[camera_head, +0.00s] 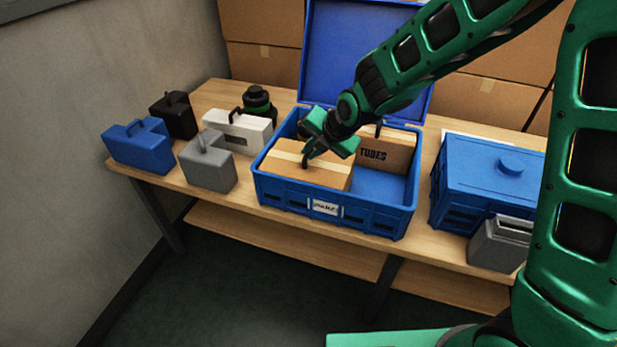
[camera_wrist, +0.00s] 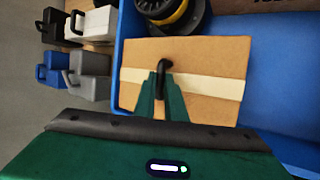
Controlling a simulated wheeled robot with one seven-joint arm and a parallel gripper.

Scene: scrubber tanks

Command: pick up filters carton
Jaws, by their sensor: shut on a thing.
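A brown carton (camera_head: 325,175) with a pale tape strip and a black handle on top sits in the left part of an open blue crate (camera_head: 375,222). No name on this carton shows from here. My gripper (camera_head: 310,158) is above it, with its fingers shut on the black handle. In the wrist view the carton (camera_wrist: 212,62) lies below my gripper (camera_wrist: 163,75), and the fingers meet at the handle. I cannot tell whether the carton is lifted off the crate floor. Another carton (camera_head: 390,154), marked "TUBES", stands behind it in the crate.
A closed blue box (camera_head: 490,175) and a grey case (camera_head: 500,243) stand right. The crate's raised lid (camera_head: 340,45) is behind. The crate's right part is bare.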

